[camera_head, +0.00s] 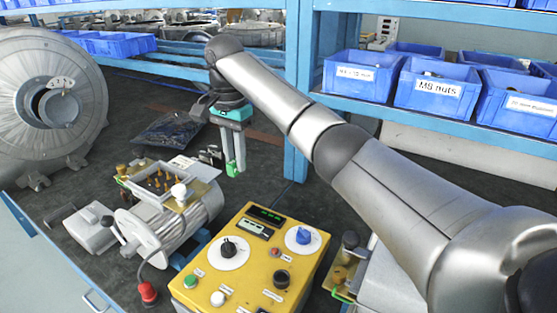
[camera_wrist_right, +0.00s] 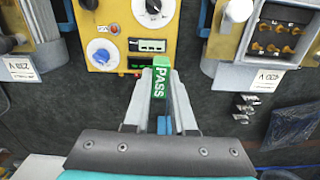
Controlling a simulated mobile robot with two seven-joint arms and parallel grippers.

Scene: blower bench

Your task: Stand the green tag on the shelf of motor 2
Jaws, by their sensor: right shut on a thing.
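My right gripper (camera_head: 233,171) is shut on the green tag (camera_head: 232,170), above the dark bench mat behind the yellow control box. In the right wrist view the tag (camera_wrist_right: 162,82) reads PASS and stands between the fingertips (camera_wrist_right: 160,100). I cannot tell which is motor 2. My left gripper is out of view.
The yellow control box (camera_head: 252,262) with knobs stands between the motors. A large grey blower (camera_head: 50,100) is at the left. A black bag (camera_head: 168,130) lies on the mat. A blue rack (camera_head: 299,80) with labelled bins (camera_head: 437,92) stands behind.

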